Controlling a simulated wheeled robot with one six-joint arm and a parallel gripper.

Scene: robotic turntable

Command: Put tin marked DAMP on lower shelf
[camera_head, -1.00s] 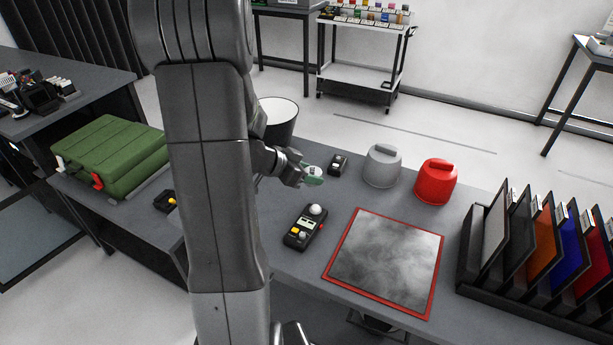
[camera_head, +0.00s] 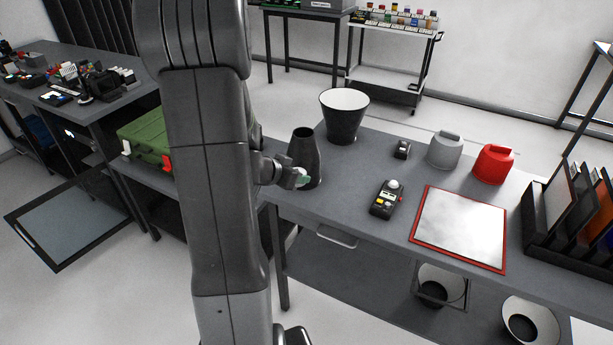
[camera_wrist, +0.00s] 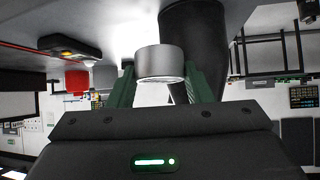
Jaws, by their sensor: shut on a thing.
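My gripper (camera_head: 300,180) is shut on a small silvery round tin (camera_wrist: 160,62), held between its two green fingers in the wrist view. No marking is legible on the tin, so I cannot tell whether it reads DAMP. In the head view the gripper is just right of my arm column, in front of a dark grey vase (camera_head: 304,150), and the tin is hardly visible. A trolley at the back carries several small coloured tins (camera_head: 395,14) on top.
The grey table (camera_head: 345,195) holds a black-and-white bucket (camera_head: 345,122), a handheld device (camera_head: 386,200), grey and red canisters (camera_head: 493,163), a red-framed panel (camera_head: 460,228) and a rack of boards (camera_head: 570,215). A green case (camera_head: 140,140) lies left. Floor between table and trolley looks clear.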

